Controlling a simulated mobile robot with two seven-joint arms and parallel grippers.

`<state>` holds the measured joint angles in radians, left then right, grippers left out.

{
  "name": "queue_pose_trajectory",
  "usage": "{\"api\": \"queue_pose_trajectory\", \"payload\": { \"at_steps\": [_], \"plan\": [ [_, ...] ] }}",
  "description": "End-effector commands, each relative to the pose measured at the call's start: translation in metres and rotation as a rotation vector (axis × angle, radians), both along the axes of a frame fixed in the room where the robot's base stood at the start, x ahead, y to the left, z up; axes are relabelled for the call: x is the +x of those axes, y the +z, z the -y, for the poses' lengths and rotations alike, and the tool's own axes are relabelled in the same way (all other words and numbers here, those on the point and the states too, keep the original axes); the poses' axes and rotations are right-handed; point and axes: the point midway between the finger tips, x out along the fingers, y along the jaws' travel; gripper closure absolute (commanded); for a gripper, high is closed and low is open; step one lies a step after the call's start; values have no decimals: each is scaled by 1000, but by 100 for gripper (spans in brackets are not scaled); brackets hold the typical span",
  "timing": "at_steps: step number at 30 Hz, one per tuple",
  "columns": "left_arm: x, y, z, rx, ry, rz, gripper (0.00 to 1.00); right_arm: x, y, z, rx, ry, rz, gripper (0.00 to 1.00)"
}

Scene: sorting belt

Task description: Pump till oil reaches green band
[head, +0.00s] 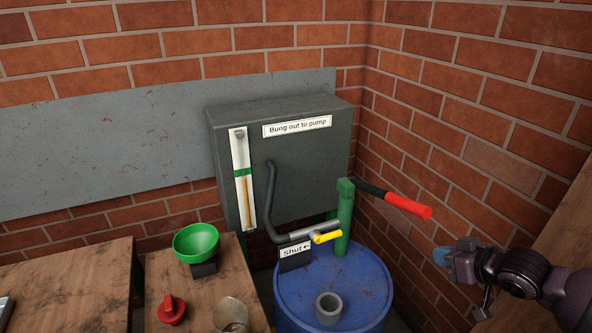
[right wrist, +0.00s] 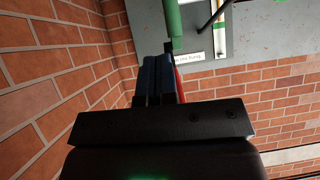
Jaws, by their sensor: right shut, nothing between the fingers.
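A green hand pump (head: 343,215) stands on a blue drum (head: 300,290); its lever ends in a red grip (head: 408,206) angled right. The grey tank (head: 300,165) carries a white gauge (head: 240,150) with a green band (head: 243,172). The yellow oil column (head: 247,203) tops out just below the band. A yellow valve lever (head: 326,237) sits by a "Shut" label (head: 295,251). My right gripper (head: 443,257) is shut and empty, below and right of the red grip, apart from it. The right wrist view shows its fingers (right wrist: 157,80) with the red grip (right wrist: 180,88) partly hidden behind. My left gripper is out of view.
A red bung (head: 171,309) and a green bowl (head: 196,243) are on the wooden bench (head: 155,265) at left. A grey collar (head: 329,308) is on the drum top. A sign on the tank reads "Bung out to pump" (head: 297,126). Brick walls stand behind and at right.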

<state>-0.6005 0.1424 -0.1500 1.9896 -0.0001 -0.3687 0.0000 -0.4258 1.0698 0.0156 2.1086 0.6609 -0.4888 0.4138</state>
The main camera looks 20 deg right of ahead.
Motion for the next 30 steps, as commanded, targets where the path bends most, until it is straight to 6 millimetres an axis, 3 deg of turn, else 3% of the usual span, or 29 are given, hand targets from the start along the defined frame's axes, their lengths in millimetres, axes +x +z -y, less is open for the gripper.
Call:
{"api": "queue_pose_trajectory", "payload": {
  "at_steps": [23, 30],
  "plan": [
    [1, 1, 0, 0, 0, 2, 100, 1, 0, -1, -6, 3, 7, 100],
    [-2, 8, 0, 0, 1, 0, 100, 19, 1, -12, -109, 56, 108, 100]
  ]
}}
